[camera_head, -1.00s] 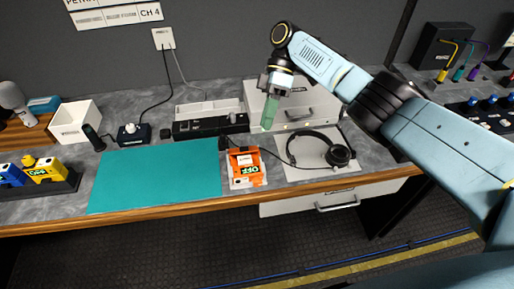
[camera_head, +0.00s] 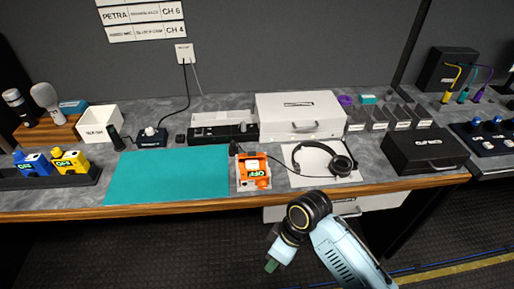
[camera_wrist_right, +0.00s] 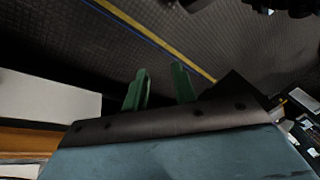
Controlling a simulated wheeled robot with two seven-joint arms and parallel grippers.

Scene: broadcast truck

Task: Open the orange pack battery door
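The orange pack (camera_head: 253,170) lies on a light pad on the workbench, right of the teal mat. It bears a dark label reading OFF. I cannot make out its battery door at this size. My right gripper (camera_head: 272,265) hangs in front of the bench edge, below and apart from the pack. In the right wrist view its two green fingers (camera_wrist_right: 160,88) stand apart with nothing between them, over the dark floor. My left gripper is not in view.
The teal mat (camera_head: 168,175) is clear. Headphones (camera_head: 325,158) lie right of the pack. A white case (camera_head: 300,115) stands behind, a black case (camera_head: 425,150) at right. Blue and yellow packs (camera_head: 70,162) sit in a holder at left. An open drawer (camera_head: 340,208) juts below the bench.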

